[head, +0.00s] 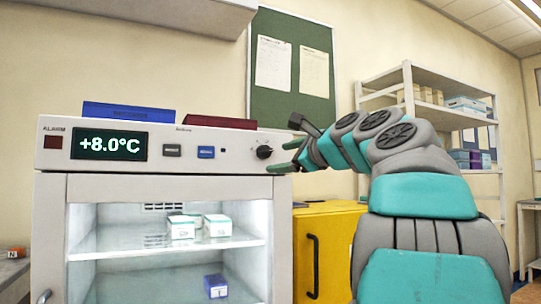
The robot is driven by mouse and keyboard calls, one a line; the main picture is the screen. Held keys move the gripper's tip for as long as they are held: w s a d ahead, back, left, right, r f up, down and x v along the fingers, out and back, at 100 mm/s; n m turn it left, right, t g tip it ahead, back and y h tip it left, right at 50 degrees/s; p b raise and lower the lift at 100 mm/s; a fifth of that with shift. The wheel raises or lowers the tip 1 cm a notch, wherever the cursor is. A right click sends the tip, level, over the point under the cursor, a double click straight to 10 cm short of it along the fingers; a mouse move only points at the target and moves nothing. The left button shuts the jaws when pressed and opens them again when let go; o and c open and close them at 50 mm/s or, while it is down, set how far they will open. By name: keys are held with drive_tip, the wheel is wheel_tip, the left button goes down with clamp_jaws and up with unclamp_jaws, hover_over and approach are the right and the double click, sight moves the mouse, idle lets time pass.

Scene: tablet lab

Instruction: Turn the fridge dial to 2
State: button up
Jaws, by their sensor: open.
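The fridge (50,190) stands at the left, with a control panel along its top front. The fridge dial (264,152) is a small dark round knob near the right end of that panel. Its setting is too small to read. The panel's display (109,145) reads +8.0°C. My gripper (284,157) is open, just right of the dial, with its green-tipped fingers pointing left towards it. I cannot tell whether a finger touches the dial.
The grey button (172,150) and blue button (206,152) sit left of the dial. Blue (128,112) and dark red (220,122) items lie on the fridge top. Small boxes (181,227) stand inside the fridge. A yellow cabinet (335,225) stands at the right, behind my arm.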

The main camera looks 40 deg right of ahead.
sight(269, 152)
drive_tip(key=shift+m, duration=0.3)
drive_tip(key=w, duration=0.1)
drive_tip(key=w+d+r, duration=0.1)
drive_tip(key=w, duration=0.1)
drive_tip(key=w+d+r, duration=0.1)
drive_tip(key=w, duration=0.1)
drive_tip(key=shift+w+f, duration=0.1)
drive_tip(key=shift+w, duration=0.75)
clamp_jaws()
